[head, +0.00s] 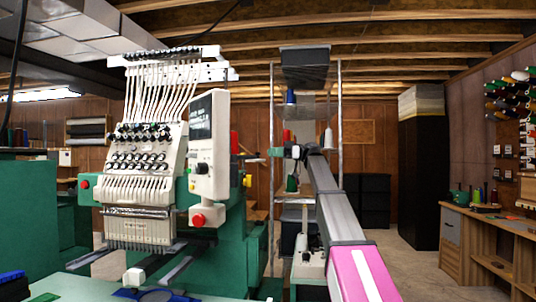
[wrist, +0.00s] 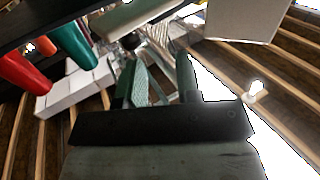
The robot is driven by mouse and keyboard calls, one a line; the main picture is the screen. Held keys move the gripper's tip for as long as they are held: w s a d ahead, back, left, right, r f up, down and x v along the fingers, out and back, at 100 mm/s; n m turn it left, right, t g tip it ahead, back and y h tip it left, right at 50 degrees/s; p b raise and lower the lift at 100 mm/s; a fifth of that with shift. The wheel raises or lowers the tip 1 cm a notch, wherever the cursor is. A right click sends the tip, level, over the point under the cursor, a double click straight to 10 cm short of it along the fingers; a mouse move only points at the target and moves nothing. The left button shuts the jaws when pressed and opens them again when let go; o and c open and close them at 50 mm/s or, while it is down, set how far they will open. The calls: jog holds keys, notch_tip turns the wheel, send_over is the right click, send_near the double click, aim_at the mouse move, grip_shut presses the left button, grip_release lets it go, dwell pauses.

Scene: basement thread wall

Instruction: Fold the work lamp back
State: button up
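I cannot identify the work lamp with certainty in either view. A thin dark curved arm or cable (head: 17,70) hangs at the upper left of the head view, with no lamp head visible on it. My gripper (head: 287,152) is small and partly hidden at the far end of my raised arm, in front of the thread rack. In the wrist view, my gripper (wrist: 157,75) shows two dark green fingers rising apart from a dark bar. I see nothing clearly held between them.
The multi-needle embroidery machine (head: 150,150) stands left of my arm. A metal rack (head: 340,130) with thread cones is behind my gripper. A wooden bench (head: 475,225) and tall black cabinet (head: 422,180) are right. Red (wrist: 22,75) and green (wrist: 70,45) cones show in the wrist view.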

jog(key=s+v, duration=0.1)
jog(key=v, duration=0.8)
jog(key=shift+s+d, duration=0.15)
jog(key=shift+d, duration=0.4)
jog(key=c, duration=0.5)
jog(key=shift+s+r+m+t, duration=0.15)
jog(key=shift+s+m+t, duration=0.15)
jog(key=shift+s, duration=0.1)
grip_shut()
jog(key=s+d+r+m+t+h, duration=0.1)
jog(key=s+d+r+m+t, duration=0.1)
jog(key=s+m+t, duration=0.45)
jog(key=w+a, duration=0.1)
jog(key=a, duration=0.3)
jog(key=w+a+f+t, duration=0.1)
jog(key=w+a, duration=0.1)
jog(key=a, duration=0.2)
jog(key=w+a+f+t+h, duration=0.1)
jog(key=w+a, duration=0.1)
jog(key=a, duration=0.3)
jog(key=shift+a+n, duration=0.1)
jog(key=shift+n, duration=0.25)
